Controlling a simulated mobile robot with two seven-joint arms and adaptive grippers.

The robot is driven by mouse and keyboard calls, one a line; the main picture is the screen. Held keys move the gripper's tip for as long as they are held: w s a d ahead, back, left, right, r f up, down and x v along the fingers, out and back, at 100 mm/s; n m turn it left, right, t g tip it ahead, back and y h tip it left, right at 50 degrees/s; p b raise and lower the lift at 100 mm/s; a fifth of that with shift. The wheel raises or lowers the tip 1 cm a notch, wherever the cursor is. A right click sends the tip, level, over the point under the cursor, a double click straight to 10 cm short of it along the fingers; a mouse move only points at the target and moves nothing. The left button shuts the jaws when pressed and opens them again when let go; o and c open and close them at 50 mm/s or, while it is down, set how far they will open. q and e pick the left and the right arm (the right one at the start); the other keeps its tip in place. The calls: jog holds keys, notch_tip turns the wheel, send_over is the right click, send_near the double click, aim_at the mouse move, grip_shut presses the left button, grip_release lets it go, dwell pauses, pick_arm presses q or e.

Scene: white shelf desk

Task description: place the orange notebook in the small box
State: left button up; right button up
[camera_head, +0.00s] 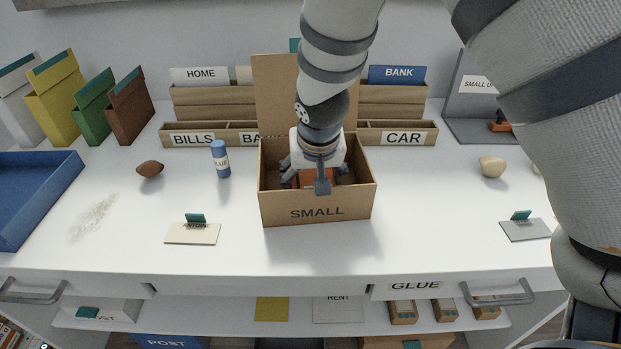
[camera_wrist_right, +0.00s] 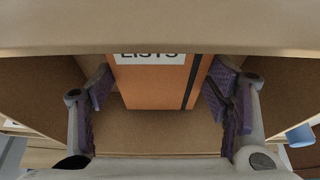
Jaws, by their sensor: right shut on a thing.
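The small box (camera_head: 316,212) is an open brown carton marked SMALL, standing in the middle of the desk with its lid flap up at the back. My right gripper (camera_head: 318,180) reaches down into it from above. It is shut on the orange notebook (camera_wrist_right: 150,85), which has a white LISTS label and a dark band. In the head view only a little orange shows inside the box, behind the gripper. In the right wrist view the notebook is between the fingers, with the box's inner walls around it. Whether it touches the box floor is unclear. My left gripper is not in view.
A blue glue bottle (camera_head: 220,160) and a brown stone-like object (camera_head: 150,169) stand left of the box. A blue tray (camera_head: 35,195) is at far left. Sorters (camera_head: 398,133) stand behind. Name cards (camera_head: 193,234) lie in front. Desk to the box's right is mostly clear.

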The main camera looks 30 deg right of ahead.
jog(key=shift+f, duration=0.45)
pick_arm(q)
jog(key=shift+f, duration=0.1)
pick_arm(e)
jog(key=shift+r, duration=0.15)
jog(key=o, duration=1.3)
jog(key=shift+c, duration=0.2)
jog(key=v, duration=0.2)
jog(key=p+v, duration=0.1)
jog(key=v, duration=0.2)
jog(key=shift+w+r, duration=0.15)
jog(key=shift+r, duration=0.35)
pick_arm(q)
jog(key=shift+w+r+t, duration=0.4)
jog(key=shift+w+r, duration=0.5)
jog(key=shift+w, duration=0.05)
pick_arm(e)
jog(key=v, duration=0.6)
